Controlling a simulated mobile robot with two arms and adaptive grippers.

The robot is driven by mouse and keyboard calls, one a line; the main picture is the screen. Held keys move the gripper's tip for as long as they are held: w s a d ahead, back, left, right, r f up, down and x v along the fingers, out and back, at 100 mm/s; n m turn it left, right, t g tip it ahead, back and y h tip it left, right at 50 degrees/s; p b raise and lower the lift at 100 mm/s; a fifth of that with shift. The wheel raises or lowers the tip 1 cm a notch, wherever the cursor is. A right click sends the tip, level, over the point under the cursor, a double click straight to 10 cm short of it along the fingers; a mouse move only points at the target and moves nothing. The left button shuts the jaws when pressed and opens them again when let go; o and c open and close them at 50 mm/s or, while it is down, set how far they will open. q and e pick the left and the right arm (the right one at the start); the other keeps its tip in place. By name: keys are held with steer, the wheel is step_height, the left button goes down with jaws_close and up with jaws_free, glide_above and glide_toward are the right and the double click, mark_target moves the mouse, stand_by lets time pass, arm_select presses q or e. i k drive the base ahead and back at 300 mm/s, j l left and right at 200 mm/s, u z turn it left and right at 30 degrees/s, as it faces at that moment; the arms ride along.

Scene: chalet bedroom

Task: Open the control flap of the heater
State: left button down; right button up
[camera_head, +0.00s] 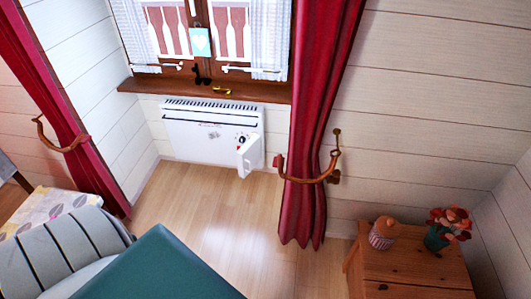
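The white heater (190,134) is mounted low on the wall below the window, with a dark grille along its top. At its right end a small white control flap (250,156) stands out from the front face, swung open. A dark round knob (242,140) shows beside the flap. Neither of my grippers is in view, and nothing touches the heater or the flap.
Red curtains hang left (62,120) and right (318,110) of the heater. A wooden cabinet (410,270) with a jar and flowerpot stands lower right. A teal surface (155,268) and a striped, cushion-like shape (65,242) fill the lower left. The wooden floor (205,205) before the heater is clear.

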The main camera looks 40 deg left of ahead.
mark_target(249, 155)
steer(key=i+j+z, duration=0.2)
steer(key=j+z, duration=0.15)
steer(key=j, duration=0.75)
steer(key=j+z, duration=0.4)
steer(key=j, duration=0.7)
steer(key=i+j, duration=0.1)
steer(key=j, duration=2.25)
